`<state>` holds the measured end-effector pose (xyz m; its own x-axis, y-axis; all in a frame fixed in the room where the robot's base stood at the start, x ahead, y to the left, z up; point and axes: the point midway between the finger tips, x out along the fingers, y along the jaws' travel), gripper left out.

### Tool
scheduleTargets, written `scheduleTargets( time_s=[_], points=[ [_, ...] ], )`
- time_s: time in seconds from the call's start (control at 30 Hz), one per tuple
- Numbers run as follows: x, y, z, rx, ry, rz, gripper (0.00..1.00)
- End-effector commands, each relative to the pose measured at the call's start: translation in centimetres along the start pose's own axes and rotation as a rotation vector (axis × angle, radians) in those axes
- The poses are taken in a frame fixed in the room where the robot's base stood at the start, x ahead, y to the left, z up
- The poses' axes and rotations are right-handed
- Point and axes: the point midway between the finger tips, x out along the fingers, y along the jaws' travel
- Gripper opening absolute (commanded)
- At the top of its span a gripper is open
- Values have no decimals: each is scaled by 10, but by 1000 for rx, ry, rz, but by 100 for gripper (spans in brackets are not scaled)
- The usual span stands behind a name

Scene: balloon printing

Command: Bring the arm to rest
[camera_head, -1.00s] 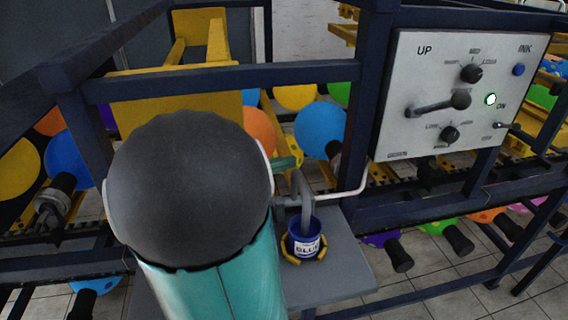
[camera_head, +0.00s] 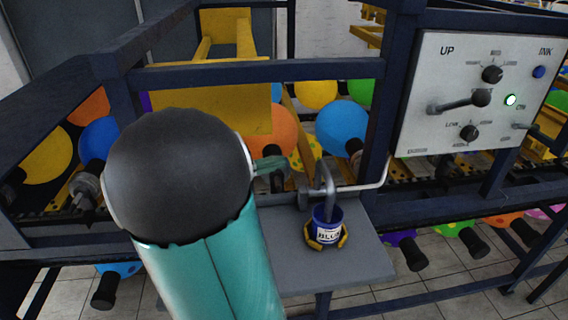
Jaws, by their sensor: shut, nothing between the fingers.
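My arm fills the left middle of the head view, with a large dark rounded joint and a teal link below it. My gripper cannot be made out; the arm's own bulk hides what lies behind it. A small green part shows just right of the dark joint, and I cannot tell if it belongs to my arm. A blue ink can (camera_head: 327,228) labelled BLUE stands upright on a grey shelf (camera_head: 290,262), between yellow holder pieces. A grey pipe (camera_head: 327,180) reaches down into the can. My arm's visible part is left of the can and apart from it.
A control panel (camera_head: 477,95) with knobs, a lever and a lit green light is at the upper right. Coloured balloons (camera_head: 343,128) lie behind on a conveyor. Tiled floor shows below.

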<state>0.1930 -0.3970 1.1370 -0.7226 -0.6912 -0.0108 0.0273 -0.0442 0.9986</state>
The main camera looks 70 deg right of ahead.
Motion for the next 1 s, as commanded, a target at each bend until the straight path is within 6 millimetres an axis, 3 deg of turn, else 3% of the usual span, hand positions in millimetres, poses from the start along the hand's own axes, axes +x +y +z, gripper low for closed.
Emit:
scheduleTargets(
  time_s=[1.0],
  points=[
    [0,0,-8,1,-1,-1,0]
  ],
)
